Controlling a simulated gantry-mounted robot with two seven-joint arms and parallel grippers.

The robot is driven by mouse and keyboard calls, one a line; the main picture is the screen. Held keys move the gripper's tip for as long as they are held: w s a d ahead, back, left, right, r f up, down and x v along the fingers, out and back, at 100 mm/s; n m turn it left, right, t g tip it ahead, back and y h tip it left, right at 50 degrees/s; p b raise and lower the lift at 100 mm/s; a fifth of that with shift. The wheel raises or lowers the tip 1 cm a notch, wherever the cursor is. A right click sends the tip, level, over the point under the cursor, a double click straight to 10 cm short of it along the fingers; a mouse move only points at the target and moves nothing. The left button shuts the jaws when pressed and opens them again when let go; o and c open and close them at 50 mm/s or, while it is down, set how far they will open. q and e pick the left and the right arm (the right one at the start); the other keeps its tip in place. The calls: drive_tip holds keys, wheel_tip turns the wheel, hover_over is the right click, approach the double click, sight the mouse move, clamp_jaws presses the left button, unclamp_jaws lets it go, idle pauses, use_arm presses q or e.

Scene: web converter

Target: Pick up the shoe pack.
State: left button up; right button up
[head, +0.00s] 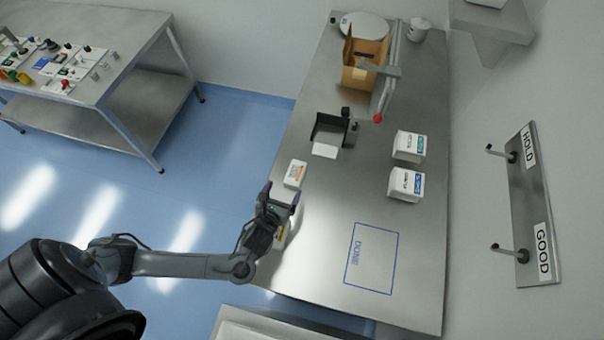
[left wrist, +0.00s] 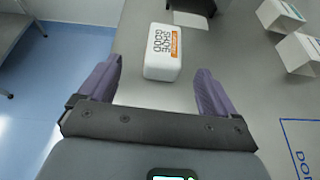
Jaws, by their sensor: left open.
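The shoe pack (head: 295,173) is a small white block with an orange label, lying on the steel table near its left edge. In the left wrist view the pack (left wrist: 163,53) shows the printed words "SHOE GOOD" beside the orange patch. My left gripper (head: 282,193) is just on the near side of the pack. Its two purple fingers (left wrist: 158,72) are open and spread wider than the pack, which lies ahead between and slightly beyond the tips. My right gripper is not in view.
Two white packs with teal and blue labels (head: 409,146) (head: 405,185) stand to the right. A black holder (head: 330,130) with a white card is beyond the shoe pack. A cardboard box (head: 363,62) is at the back. A blue "DONE" outline (head: 371,258) is empty.

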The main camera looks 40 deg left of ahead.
sight(295, 173)
use_arm(q)
drive_tip(key=x, duration=0.5)
drive_tip(key=shift+w+d+r, duration=0.15)
drive_tip(key=shift+d+r, duration=0.1)
drive_tip(key=shift+b+x, duration=0.5)
drive_tip(key=shift+x, duration=2.6)
drive_tip(key=shift+d, duration=0.1)
drive_tip(key=shift+c, duration=0.4)
drive_tip(key=c, duration=1.1)
drive_tip(key=shift+o, duration=0.2)
